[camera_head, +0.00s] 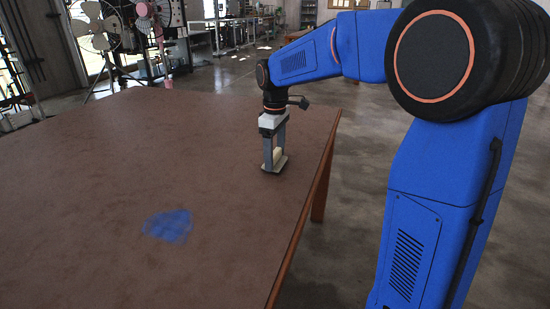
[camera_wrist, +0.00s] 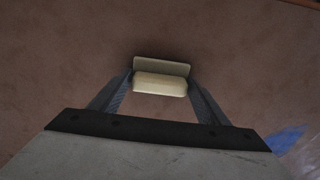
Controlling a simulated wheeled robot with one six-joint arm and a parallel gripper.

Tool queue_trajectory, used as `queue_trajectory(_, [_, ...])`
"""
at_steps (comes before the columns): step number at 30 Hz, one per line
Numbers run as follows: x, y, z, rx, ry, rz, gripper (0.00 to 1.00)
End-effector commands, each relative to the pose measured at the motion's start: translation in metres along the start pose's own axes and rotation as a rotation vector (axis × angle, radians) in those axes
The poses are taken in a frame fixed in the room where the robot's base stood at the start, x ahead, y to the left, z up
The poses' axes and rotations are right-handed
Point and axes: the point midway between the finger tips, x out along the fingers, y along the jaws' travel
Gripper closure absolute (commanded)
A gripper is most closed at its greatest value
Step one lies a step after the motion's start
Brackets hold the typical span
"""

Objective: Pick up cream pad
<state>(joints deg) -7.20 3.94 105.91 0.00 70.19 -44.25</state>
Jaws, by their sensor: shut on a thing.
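The cream pad (camera_head: 277,158) is at the right side of the brown table, close to its right edge. In the wrist view the cream pad (camera_wrist: 160,84) shows a raised block in front and a flatter, darker part behind it. My gripper (camera_head: 274,164) points down from above, with one finger on each side of the block. In the wrist view the fingertips of my gripper (camera_wrist: 160,82) press against the block's two ends. The pad is at or very near the table top; I cannot tell whether it is lifted.
The brown table (camera_head: 130,170) is otherwise bare around the pad, apart from a blue patch (camera_head: 168,226) on its surface. The table's right edge (camera_head: 318,190) runs close beside my gripper. A fan (camera_head: 95,28) and shelves stand beyond the table.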

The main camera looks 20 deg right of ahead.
Motion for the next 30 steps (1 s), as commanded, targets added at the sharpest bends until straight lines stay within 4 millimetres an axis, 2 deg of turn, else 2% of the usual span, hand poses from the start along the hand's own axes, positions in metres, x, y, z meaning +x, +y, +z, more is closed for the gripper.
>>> queue_trajectory(5, [-0.024,0.000,0.000,0.000,0.002,0.002,0.53])
queue_trajectory(12, [-0.068,0.000,0.000,0.000,0.003,0.003,0.53])
queue_trajectory(16, [-0.085,0.000,0.000,0.000,0.002,0.002,0.53])
queue_trajectory(21, [-0.096,0.000,0.000,0.000,0.001,0.001,0.53])
queue_trajectory(29, [-0.097,0.000,0.000,0.000,0.000,0.000,0.53])
queue_trajectory(30, [-0.097,0.000,0.000,0.000,0.000,0.000,0.35])
